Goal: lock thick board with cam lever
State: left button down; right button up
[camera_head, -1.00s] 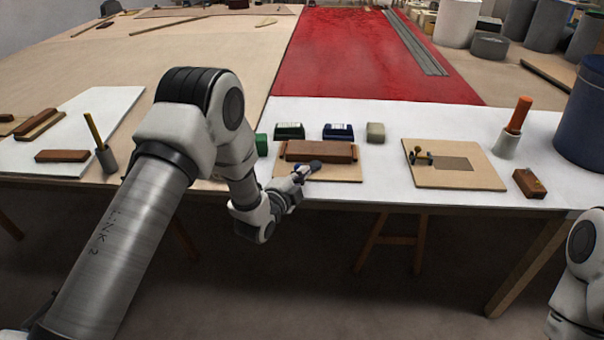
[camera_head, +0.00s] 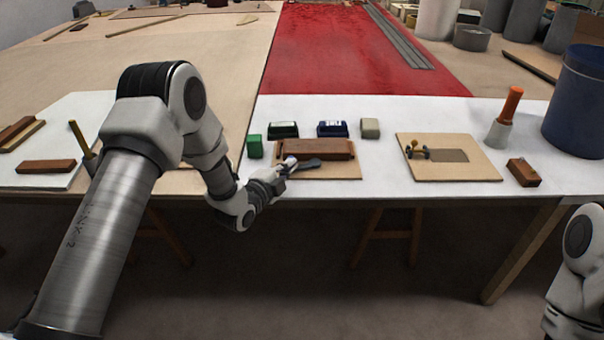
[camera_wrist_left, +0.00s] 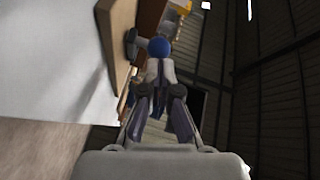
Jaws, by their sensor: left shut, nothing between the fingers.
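A thick red-brown board (camera_head: 314,149) lies on a plywood base (camera_head: 345,171) near the table's front edge. A dark lever (camera_head: 304,164) lies along the board's front side, with a pale blue end towards my gripper. My left gripper (camera_head: 284,169) is shut and empty at the lever's left end, in front of the base. In the left wrist view a blue round knob (camera_wrist_left: 159,48) sits just beyond my closed fingers (camera_wrist_left: 160,92); I cannot tell whether they touch. The board's edge is partly hidden there. My right gripper is out of view.
To the right lie a second plywood plate (camera_head: 470,174) with a small knobbed fitting, and a brown block (camera_head: 523,172). White table between them is clear.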

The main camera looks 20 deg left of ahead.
pick_arm(q)
jog(key=shift+w+a, duration=0.55)
jog(key=shift+a, duration=0.25)
jog(key=shift+w+a, duration=0.25)
jog(key=shift+w, duration=0.05)
jog(key=shift+r, duration=0.1)
